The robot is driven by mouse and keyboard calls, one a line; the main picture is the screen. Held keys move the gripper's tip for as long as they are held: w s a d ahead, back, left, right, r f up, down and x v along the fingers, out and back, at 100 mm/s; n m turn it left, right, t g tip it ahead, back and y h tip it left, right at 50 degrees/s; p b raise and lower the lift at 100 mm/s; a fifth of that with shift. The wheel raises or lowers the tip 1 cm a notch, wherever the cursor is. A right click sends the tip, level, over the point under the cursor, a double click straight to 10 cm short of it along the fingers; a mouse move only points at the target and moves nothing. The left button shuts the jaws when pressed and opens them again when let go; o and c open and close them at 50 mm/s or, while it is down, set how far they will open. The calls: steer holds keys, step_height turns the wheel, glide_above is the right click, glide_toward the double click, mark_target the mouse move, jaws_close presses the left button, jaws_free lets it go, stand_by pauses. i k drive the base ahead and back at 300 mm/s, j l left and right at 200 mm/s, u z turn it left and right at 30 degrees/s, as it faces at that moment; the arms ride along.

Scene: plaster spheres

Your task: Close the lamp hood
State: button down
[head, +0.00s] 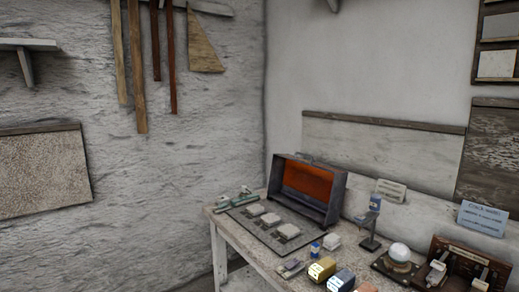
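What looks like the lamp hood is a dark metal box-like housing (338,197) at the back of the workbench in the head view. Its front faces the room and stands open, showing an orange-red inside (308,184). My gripper is not in view.
The workbench (229,236) stands in the room's corner. Right of the housing are a small stand (371,225), a white sphere on a dark base (399,252) and a brown wooden rack (468,264). Small bottles and boxes (321,270) crowd the front edge. Wooden strips hang on the left wall.

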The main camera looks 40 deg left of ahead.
mark_target(317, 183)
steer(key=i+j+u, duration=0.85)
steer(key=k+l, duration=0.1)
